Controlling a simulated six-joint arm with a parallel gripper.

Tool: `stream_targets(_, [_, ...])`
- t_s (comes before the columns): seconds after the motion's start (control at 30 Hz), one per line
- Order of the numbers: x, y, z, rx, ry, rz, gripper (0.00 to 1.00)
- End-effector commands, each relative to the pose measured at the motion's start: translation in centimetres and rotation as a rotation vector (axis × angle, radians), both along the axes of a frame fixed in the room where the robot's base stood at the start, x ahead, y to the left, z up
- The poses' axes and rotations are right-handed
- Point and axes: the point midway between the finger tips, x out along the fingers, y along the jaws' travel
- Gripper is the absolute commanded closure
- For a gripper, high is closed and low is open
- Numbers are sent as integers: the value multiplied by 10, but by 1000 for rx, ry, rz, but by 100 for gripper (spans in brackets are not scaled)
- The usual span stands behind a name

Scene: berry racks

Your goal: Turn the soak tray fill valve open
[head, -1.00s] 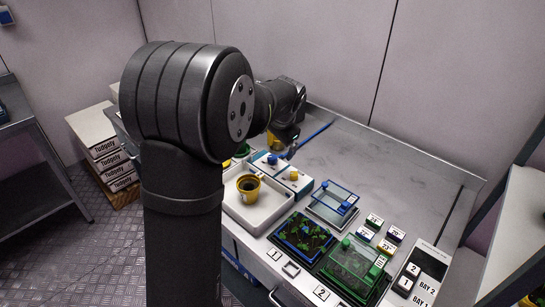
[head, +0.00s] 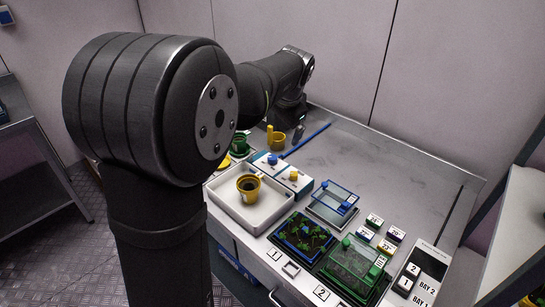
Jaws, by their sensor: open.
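The white soak tray (head: 216,190) stands on the bench with a yellow pot (head: 248,188) in it. Behind it, a box carries a blue knob (head: 272,159). To its right, a similar box carries a yellow knob (head: 293,175). Their lettering is too small to read, so I cannot tell which is the fill valve. My gripper (head: 290,122) is at the end of the arm, beyond both knobs and apart from them. It is dark, small and partly hidden by the wrist, and holds nothing that I can see.
A yellow cup (head: 276,139) and a green pot (head: 239,144) stand behind the knobs. A blue rod (head: 308,139) lies nearby. Planted trays (head: 302,238), a clear-lidded tray (head: 333,201) and small label blocks fill the front right. The bench's back right is bare.

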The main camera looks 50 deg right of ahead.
Motion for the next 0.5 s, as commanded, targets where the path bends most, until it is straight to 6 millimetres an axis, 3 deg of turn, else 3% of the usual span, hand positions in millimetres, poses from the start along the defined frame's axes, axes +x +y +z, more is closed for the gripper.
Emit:
stream_targets(0.13, [-5, 2, 11, 1, 1, -1, 0])
stream_targets(0.4, [-5, 3, 13, 1, 1, 0, 0])
stream_targets(0.43, [-5, 3, 13, 1, 1, 0, 2])
stream_targets(0.5, [-5, 3, 13, 1, 1, 0, 16])
